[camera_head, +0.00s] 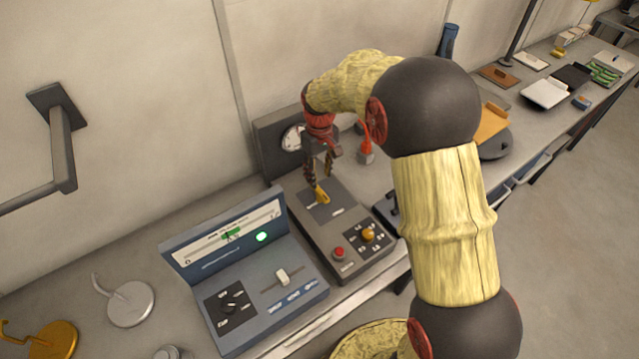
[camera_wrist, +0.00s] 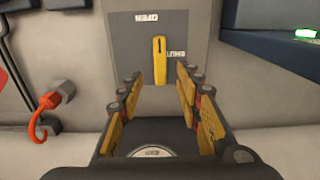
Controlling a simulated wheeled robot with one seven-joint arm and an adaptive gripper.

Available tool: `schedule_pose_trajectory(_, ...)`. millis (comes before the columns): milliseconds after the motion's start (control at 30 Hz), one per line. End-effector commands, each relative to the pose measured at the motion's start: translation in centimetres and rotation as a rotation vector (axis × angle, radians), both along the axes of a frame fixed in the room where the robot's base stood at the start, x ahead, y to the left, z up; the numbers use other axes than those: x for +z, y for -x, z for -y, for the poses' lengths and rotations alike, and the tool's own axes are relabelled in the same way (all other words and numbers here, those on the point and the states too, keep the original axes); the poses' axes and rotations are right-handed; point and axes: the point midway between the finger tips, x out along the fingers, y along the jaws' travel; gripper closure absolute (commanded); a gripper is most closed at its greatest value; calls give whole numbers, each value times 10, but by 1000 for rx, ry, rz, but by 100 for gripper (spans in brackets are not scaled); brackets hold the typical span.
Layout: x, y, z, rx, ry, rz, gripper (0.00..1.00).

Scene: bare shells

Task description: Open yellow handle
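The yellow handle (camera_head: 320,193) is a small lever on a dark plate on top of a grey control box (camera_head: 349,248). In the wrist view the yellow handle (camera_wrist: 160,60) stands upright in the picture on a grey plate with white lettering. My gripper (camera_head: 320,172) is above the box, pointing down close to the handle. In the wrist view my gripper (camera_wrist: 158,85) has its two yellow-padded fingers spread, one on each side of the handle's lower end, with a gap visible on both sides. Nothing is held. Contact with the handle is not visible.
A blue-grey console (camera_head: 245,270) with a green light stands left of the box. A red knob (camera_head: 339,253) and yellow knob (camera_head: 368,234) sit at the box's front.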

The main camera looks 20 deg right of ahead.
Motion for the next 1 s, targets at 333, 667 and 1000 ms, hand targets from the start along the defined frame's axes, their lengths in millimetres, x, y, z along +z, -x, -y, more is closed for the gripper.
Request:
schedule_pose_trajectory(333,46,0,0,0,0,0,65)
schedule_pose_trajectory(667,49,0,0,0,0,-1,65)
schedule_pose_trajectory(1000,49,-1,0,-27,0,3,65)
